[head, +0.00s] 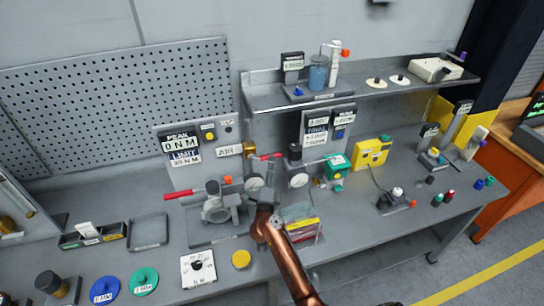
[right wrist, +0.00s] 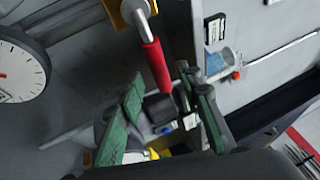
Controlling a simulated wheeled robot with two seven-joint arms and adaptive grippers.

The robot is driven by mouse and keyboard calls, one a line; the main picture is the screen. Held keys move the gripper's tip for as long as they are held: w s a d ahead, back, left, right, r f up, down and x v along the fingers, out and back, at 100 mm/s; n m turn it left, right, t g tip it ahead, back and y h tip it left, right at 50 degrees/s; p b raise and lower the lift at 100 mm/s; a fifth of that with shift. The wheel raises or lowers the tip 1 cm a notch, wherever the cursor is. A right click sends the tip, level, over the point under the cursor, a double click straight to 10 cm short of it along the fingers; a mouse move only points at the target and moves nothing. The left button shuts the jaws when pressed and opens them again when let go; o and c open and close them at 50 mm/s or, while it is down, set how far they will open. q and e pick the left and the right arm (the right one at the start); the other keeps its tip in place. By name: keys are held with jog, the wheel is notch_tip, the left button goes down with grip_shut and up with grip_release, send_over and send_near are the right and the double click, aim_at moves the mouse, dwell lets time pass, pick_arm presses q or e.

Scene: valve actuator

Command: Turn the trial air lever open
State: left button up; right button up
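The air lever (head: 268,157) has a red grip and sits on a brass valve body (head: 249,149) beside the "AIR" label on the back panel. In the right wrist view the red grip (right wrist: 156,64) hangs from a metal stem below the brass block (right wrist: 126,10), its lower end between my finger pads in the picture. My right gripper (head: 262,172) reaches up from the bottom just below the lever. Its green-padded fingers (right wrist: 160,82) are spread apart; I cannot tell whether either touches the grip. My left gripper is not in view.
A grey valve with another red handle (head: 185,194) stands left of my gripper. A round gauge (right wrist: 18,72) is at the left of the wrist view. A teal box (head: 336,162) and a yellow box (head: 371,152) stand to the right. A shelf (head: 375,93) overhangs the bench.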

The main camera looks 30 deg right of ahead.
jog(key=shift+x, duration=2.1)
jog(key=shift+c, duration=0.3)
grip_shut()
jog(key=shift+a, duration=0.1)
